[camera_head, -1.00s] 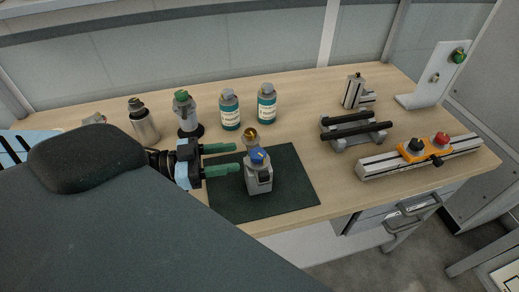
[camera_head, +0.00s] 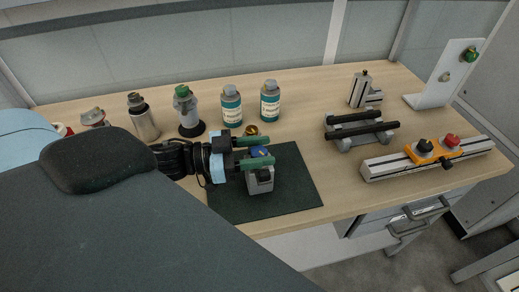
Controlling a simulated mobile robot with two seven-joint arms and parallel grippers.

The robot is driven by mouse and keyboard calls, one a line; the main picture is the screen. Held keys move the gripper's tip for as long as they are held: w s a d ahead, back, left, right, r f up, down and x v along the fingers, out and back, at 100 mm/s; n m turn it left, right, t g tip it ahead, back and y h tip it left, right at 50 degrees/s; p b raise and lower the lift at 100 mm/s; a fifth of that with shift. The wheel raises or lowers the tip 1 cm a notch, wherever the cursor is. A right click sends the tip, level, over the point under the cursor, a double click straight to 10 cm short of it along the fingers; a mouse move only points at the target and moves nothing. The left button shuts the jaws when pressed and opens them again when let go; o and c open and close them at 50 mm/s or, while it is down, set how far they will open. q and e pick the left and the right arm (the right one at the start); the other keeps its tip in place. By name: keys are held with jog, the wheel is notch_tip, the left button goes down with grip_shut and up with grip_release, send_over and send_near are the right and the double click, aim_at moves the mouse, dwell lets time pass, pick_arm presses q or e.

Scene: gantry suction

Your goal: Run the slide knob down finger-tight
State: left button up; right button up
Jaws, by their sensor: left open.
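A grey block-like fixture (camera_head: 261,180) with a blue knob (camera_head: 259,152) on top stands on the dark green mat (camera_head: 300,190). My left gripper (camera_head: 271,151), with green fingers, is open at its top. The blue knob shows between the two fingers; I cannot tell whether they touch it. The near finger hides part of the fixture. On the right, an orange slide (camera_head: 432,157) sits on a metal rail (camera_head: 385,169), with a black knob (camera_head: 425,145) and a red knob (camera_head: 452,140) on top. My left gripper is well away from it. My right gripper is not in view.
Behind the gripper are a brass knob (camera_head: 251,130), two labelled bottles (camera_head: 231,112) (camera_head: 270,106), a green-topped bottle (camera_head: 188,115) and a grey flask (camera_head: 143,122). A stand with black bars (camera_head: 362,131) is right of the mat. The mat's right part is clear.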

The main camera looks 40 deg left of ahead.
pick_arm(q)
jog(key=c, duration=0.7)
jog(key=shift+f+m+g+h+b, duration=0.15)
jog(key=shift+m+g+h+b, duration=0.25)
jog(key=shift+m+g+h, duration=0.15)
jog(key=m+g+h+b, duration=0.2)
jog(key=g, duration=0.1)
jog(key=shift+f+b, duration=0.15)
jog(key=shift+b, duration=0.25)
jog(key=shift+m+g+h+b, duration=0.25)
jog(key=shift+m+g+b, duration=0.1)
jog(key=shift+m+g, duration=0.15)
jog(key=shift+r+g+b, duration=0.2)
jog(key=shift+g+b, duration=0.15)
jog(key=shift+g, duration=0.1)
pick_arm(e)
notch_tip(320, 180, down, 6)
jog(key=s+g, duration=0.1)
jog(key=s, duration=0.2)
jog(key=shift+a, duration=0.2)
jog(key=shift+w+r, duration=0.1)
pick_arm(q)
jog(key=o, duration=0.7)
jog(key=shift+r+m, duration=0.1)
jog(key=shift+m, duration=0.15)
